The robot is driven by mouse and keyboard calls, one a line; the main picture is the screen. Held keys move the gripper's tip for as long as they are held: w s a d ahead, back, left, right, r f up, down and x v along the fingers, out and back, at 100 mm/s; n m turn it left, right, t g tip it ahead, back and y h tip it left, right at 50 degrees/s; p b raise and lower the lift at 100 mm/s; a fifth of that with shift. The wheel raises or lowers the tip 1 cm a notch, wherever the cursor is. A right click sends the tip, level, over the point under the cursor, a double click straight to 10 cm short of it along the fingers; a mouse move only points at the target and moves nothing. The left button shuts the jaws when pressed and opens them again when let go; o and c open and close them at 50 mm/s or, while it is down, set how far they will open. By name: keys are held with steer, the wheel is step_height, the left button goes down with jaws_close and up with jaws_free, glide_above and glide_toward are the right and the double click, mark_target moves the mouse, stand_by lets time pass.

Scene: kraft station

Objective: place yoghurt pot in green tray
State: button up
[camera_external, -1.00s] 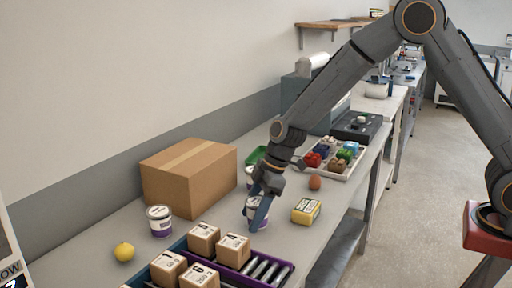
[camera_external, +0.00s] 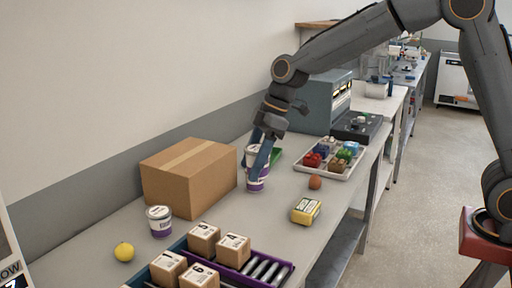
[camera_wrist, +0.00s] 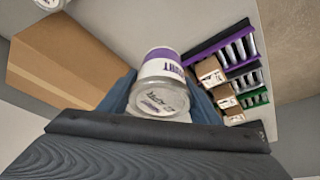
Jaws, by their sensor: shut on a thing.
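My gripper (camera_external: 258,170) is shut on a white and purple yoghurt pot (camera_wrist: 160,80), held above the table. Blue fingers flank it in the wrist view. In the outside view the held pot (camera_external: 250,154) is partly hidden by a finger. The wrist view also shows a green-edged roller lane (camera_wrist: 256,101) at the right.
A large carton (camera_external: 189,177) stands at left. A roller rack (camera_external: 283,279) with several small boxes is in front. A yellow pack (camera_external: 306,211), brown round item (camera_external: 315,183), lemon (camera_external: 124,252) and compartment tray (camera_external: 351,173) lie around. The table's middle is fairly clear.

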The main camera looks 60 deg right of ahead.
steer(key=shift+w+d+r, duration=0.2)
steer(key=shift+r, duration=0.4)
steer(key=shift+w+d+r, duration=0.15)
steer(key=shift+r, duration=0.45)
steer(key=w+d+m+h+b, duration=0.15)
steer(key=w+d+m, duration=0.35)
steer(key=d, duration=0.7)
steer(key=w+d+m+h, duration=0.2)
steer(key=w+d+m, duration=0.3)
steer(key=d, duration=0.8)
steer(key=w+d+m+h, duration=0.1)
steer(key=w+d+m, duration=0.2)
steer(key=w+d, duration=0.65)
steer(key=shift+t, duration=0.3)
steer(key=s+f+p, duration=0.1)
steer(key=f, duration=0.4)
steer(key=s+d+f+p, duration=0.1)
steer(key=f, duration=0.4)
steer(key=s+d+f, duration=0.1)
steer(key=f, duration=0.4)
steer(key=shift+d+p, duration=0.15)
steer(key=shift+p, duration=0.25)
steer(key=shift+f+h, duration=0.1)
steer(key=shift+h, duration=0.15)
steer(key=shift+f, duration=0.1)
steer(key=shift+f, duration=0.35)
steer(key=shift+f+b, duration=0.2)
steer(key=shift+b, duration=0.15)
